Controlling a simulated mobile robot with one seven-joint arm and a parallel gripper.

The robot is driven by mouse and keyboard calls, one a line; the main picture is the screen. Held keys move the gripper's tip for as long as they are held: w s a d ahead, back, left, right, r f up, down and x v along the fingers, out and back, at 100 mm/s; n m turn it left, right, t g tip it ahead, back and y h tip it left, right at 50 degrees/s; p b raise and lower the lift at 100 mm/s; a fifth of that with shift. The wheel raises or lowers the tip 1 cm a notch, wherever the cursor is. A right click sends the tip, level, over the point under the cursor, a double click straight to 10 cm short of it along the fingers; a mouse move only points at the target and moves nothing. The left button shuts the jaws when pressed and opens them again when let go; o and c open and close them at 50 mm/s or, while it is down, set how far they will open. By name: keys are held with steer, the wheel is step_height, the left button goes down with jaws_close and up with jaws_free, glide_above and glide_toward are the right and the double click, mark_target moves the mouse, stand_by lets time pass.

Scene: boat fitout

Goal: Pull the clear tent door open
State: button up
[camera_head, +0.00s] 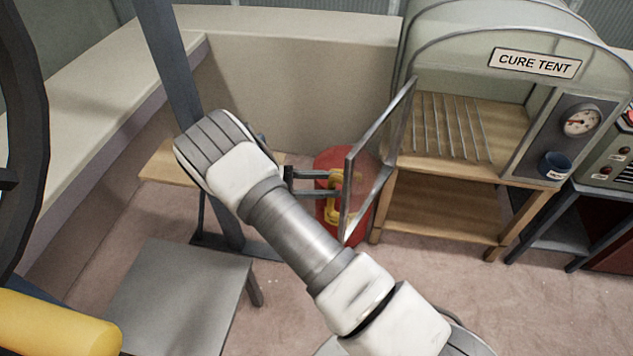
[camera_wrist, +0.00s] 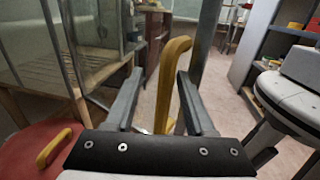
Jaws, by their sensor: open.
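The clear tent door (camera_head: 378,150) is a see-through panel in a grey frame, standing swung out from the left front edge of the cure tent (camera_head: 535,65). Its yellow handle (camera_wrist: 172,75) rises upright between my fingers in the wrist view; part of it shows beside the door in the head view (camera_head: 335,180). My gripper (camera_head: 325,183) is open, with one finger on each side of the handle. I cannot tell whether either finger touches it. My arm hides part of the scene below the gripper in the head view.
A red drum-like object (camera_head: 330,160) stands behind the door; in the wrist view its red top (camera_wrist: 25,150) carries another yellow handle. A wooden rack (camera_head: 445,130) with rods is inside the tent. A grey post (camera_head: 170,60) and grey-topped stool (camera_head: 180,295) stand left.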

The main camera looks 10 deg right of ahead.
steer(key=w+a, duration=0.1)
steer(key=a, duration=1)
steer(key=shift+w+a, duration=0.25)
steer(key=shift+a, duration=0.15)
steer(key=m+g+y, duration=0.1)
steer(key=m+y, duration=0.6)
steer(key=y, duration=0.3)
glide_toward(351, 152)
steer(key=x, duration=0.2)
steer(key=w+x, duration=0.1)
steer(key=x, duration=0.2)
steer(key=shift+d+f, duration=0.1)
steer(key=shift+f, duration=0.15)
steer(key=s+d+r+m+t+y, duration=0.2)
steer(key=s+r+m+t+y, duration=0.25)
steer(key=s, duration=0.45)
steer(key=s+d+r+m+t+y, duration=0.25)
steer(key=s+m+t, duration=0.2)
steer(key=s, duration=0.55)
step_height(351, 152, up, 16)
steer(key=p, duration=1.5)
steer(key=shift+m+y+p, duration=0.3)
steer(key=shift+y, duration=0.1)
steer(key=shift+d+r, duration=0.1)
